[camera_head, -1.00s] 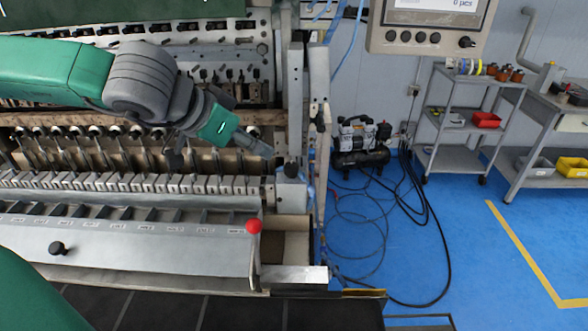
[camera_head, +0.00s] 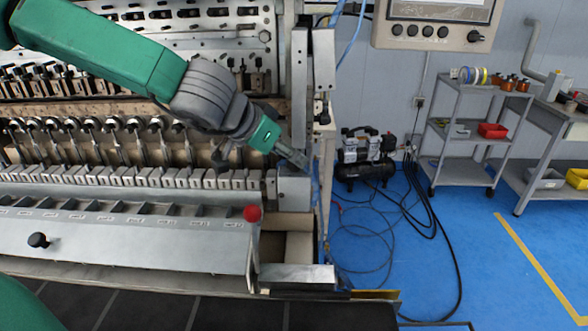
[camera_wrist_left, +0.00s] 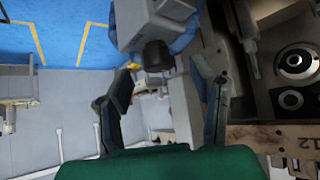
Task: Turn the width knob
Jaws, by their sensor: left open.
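The width knob (camera_wrist_left: 157,55) is a dark round knob on a grey block (camera_wrist_left: 155,20) in the left wrist view. In the head view the matching block (camera_head: 294,190) is at the right end of the machine, and my gripper hides the knob there. My left gripper (camera_head: 300,163) reaches it from the upper left. In the left wrist view my left gripper (camera_wrist_left: 160,72) has its two fingers spread wide, with the knob between or just beyond their tips. Contact cannot be told. My right gripper is not in view.
A metal upright (camera_head: 318,75) stands just behind the gripper. A control panel (camera_head: 435,25) hangs at upper right. Blue floor, a compressor (camera_head: 365,160) and a cart (camera_head: 470,130) lie beyond.

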